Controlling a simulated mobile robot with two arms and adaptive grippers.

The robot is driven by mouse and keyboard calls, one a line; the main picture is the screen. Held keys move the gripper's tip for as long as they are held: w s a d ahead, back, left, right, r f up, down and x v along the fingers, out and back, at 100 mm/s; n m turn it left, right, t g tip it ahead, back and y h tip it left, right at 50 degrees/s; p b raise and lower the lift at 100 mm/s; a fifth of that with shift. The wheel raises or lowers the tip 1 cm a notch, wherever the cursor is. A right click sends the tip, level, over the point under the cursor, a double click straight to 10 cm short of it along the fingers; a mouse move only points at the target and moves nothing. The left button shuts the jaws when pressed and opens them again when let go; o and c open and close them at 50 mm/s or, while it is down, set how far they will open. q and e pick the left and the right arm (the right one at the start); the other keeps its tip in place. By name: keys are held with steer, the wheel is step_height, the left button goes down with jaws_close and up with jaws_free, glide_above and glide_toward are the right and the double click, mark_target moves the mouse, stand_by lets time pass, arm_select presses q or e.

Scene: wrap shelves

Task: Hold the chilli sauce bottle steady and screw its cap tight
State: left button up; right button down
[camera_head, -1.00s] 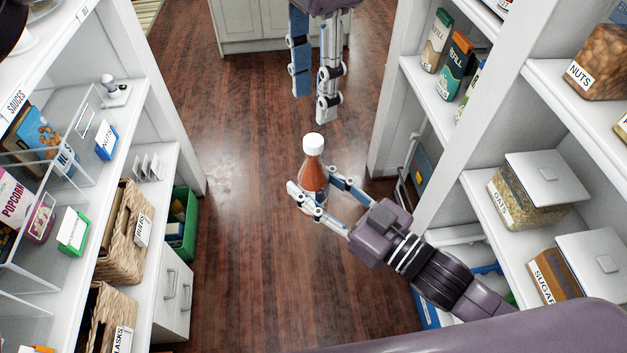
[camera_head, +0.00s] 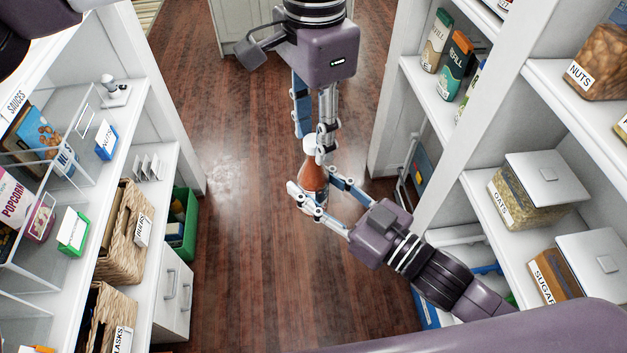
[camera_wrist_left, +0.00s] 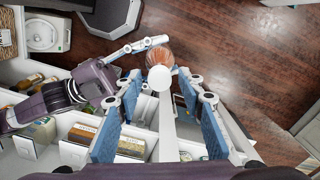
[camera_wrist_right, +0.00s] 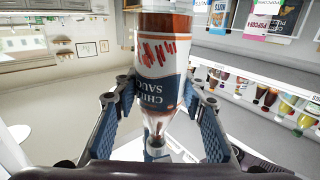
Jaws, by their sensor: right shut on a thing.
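The chilli sauce bottle (camera_head: 313,175) stands upright in mid-air over the aisle, with red-brown sauce and a dark blue label (camera_wrist_right: 160,88). My right gripper (camera_head: 318,190) is shut around its body; the blue pads flank the bottle in the right wrist view. The white cap (camera_head: 309,144) sits on the bottle's neck; how tightly it is seated cannot be seen. My left gripper (camera_head: 313,138) points down from above, its fingers apart. In the left wrist view the cap (camera_wrist_left: 160,78) lies between the fingertips, with a gap on each side. One left finger partly covers the cap in the head view.
White shelves stand on both sides. The left one holds baskets (camera_head: 123,225) and clear bins; the right one holds an oats container (camera_head: 520,200) and a sugar container (camera_head: 555,275). A green crate (camera_head: 184,225) stands low on the left. The wooden floor between is clear.

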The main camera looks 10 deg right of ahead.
arm_select(q)
steer(key=shift+c, duration=0.2)
jaws_close()
steer(key=shift+o, duration=1)
jaws_free()
step_height(320, 180, up, 12)
